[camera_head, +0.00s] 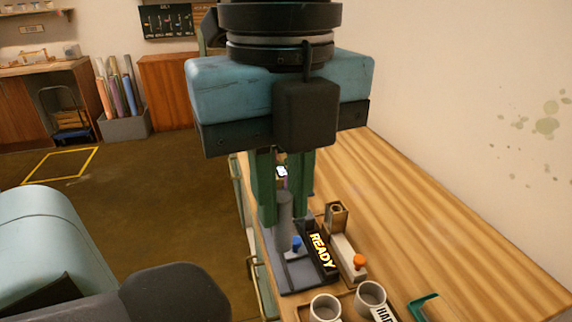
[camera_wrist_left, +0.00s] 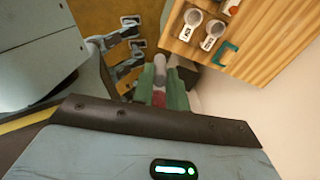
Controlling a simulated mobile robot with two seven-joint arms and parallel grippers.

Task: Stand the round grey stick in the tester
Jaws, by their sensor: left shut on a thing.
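My left gripper (camera_head: 283,200) comes down from the top of the head view, its green fingers pointing down over the tester. It is shut on the round grey stick, which is mostly hidden between the fingers; a slim grey end shows past them in the left wrist view (camera_wrist_left: 160,62). A reddish patch shows between the fingers there. The tester (camera_head: 305,283) has a dark grey base, a blue knob (camera_head: 296,243) and a lit READY sign (camera_head: 319,252). A grey upright cylinder (camera_head: 284,207) shows at the fingertips. I cannot tell whether the stick touches the tester.
Beside the tester stands a device with an orange knob (camera_head: 359,261) and a brown square block (camera_head: 336,216). Two white cups (camera_head: 325,308) (camera_head: 370,296) are in a wooden tray in front. The wooden table (camera_head: 440,220) is clear at right.

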